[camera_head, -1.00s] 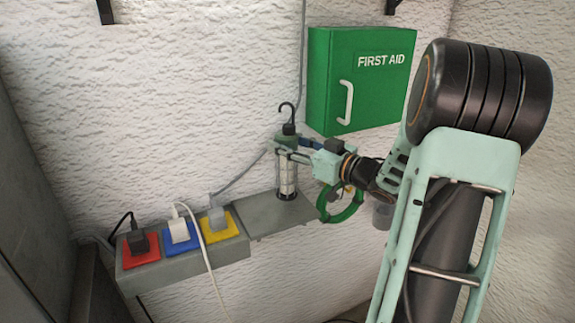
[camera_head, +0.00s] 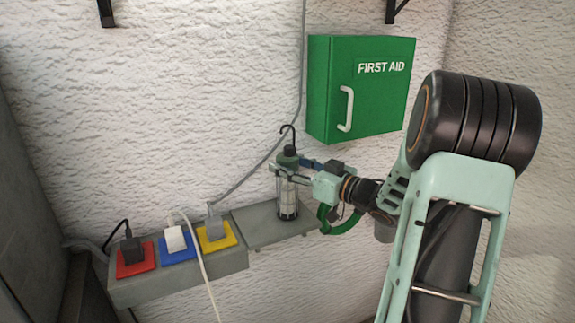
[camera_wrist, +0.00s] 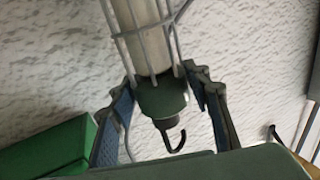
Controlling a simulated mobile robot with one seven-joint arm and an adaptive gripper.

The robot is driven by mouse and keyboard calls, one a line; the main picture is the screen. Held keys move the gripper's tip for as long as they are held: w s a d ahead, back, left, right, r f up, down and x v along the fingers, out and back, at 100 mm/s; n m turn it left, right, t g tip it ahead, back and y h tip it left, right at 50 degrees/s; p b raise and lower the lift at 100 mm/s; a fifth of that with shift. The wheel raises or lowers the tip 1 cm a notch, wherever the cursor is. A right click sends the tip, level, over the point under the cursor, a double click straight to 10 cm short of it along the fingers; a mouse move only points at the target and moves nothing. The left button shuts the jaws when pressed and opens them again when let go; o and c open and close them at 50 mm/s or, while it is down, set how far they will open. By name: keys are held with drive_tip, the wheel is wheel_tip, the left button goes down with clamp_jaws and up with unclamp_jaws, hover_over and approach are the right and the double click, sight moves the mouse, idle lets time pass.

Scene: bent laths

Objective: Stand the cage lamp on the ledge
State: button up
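The cage lamp (camera_head: 288,198) has a pale tube in a wire cage, a dark green collar and a black hook on top. It is upright over the right part of the grey ledge (camera_head: 255,222). Its foot appears at the ledge surface; I cannot tell for sure whether it touches. My gripper (camera_head: 287,175) reaches in from the right, its fingers around the lamp just below the collar. In the wrist view, the fingers lie either side of the lamp's green collar (camera_wrist: 163,100), fingertips close against it, and the hook points toward the palm.
Red (camera_head: 135,268), blue (camera_head: 172,252) and yellow (camera_head: 222,243) socket plates with plugs and cables sit left of the ledge. A green first aid box (camera_head: 335,85) hangs above right. A green ring (camera_head: 345,224) is below my gripper. A grey cable runs behind the lamp.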

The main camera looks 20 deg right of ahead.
drive_tip(key=shift+o, duration=1.3)
drive_tip(key=shift+r, duration=0.15)
drive_tip(key=v, duration=1.2)
drive_tip(key=shift+b, duration=0.3)
